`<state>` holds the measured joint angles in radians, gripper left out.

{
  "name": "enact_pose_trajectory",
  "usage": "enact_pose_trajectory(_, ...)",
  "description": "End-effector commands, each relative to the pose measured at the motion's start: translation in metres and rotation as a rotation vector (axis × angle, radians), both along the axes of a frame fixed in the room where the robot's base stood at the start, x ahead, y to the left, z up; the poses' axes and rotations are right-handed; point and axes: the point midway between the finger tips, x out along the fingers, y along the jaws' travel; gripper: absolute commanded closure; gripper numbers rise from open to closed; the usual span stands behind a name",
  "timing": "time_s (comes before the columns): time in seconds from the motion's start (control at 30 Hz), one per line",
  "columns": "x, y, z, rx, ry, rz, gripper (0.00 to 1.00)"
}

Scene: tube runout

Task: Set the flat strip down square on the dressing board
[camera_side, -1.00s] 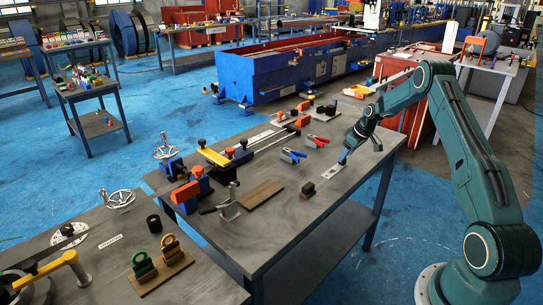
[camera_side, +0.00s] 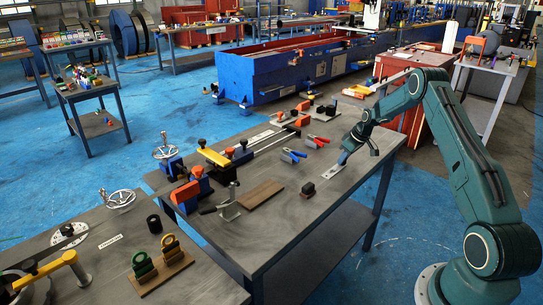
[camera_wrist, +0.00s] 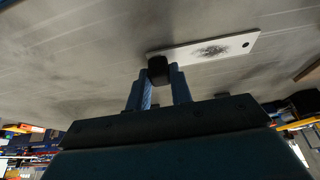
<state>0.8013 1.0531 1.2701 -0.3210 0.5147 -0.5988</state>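The flat strip (camera_side: 331,173) is a thin pale plate on or just above the right part of the grey bench. In the wrist view it (camera_wrist: 215,49) shows a dark smudge and a hole near its right end. A small black block (camera_wrist: 158,69) is at its left end. My gripper (camera_side: 344,159) points down at the strip's far end. In the wrist view its blue fingers (camera_wrist: 159,82) flank the black block with no clear gap, apparently shut on it. The dressing board, apparently the brown board (camera_side: 261,194), lies flat to the left, apart from the strip.
A small dark block (camera_side: 307,189) stands between the strip and the brown board. Pliers (camera_side: 292,156) and (camera_side: 317,141) lie behind. A metal clamp (camera_side: 229,204) stands left of the board. The bench's front right is clear.

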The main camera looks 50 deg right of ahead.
Motion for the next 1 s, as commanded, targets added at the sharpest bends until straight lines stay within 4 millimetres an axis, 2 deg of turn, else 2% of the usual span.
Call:
enact_pose_trajectory(0.37, 0.000, 0.000, 0.002, 0.000, -0.001, 0.001, 1.00)
enact_pose_trajectory(0.57, 0.001, 0.000, 0.011, -0.001, -0.002, 0.000, 1.00)
enact_pose_trajectory(0.77, 0.001, -0.001, 0.036, -0.004, -0.003, 0.001, 1.00)
enact_pose_trajectory(1.0, 0.001, -0.001, 0.084, -0.005, -0.005, 0.001, 1.00)
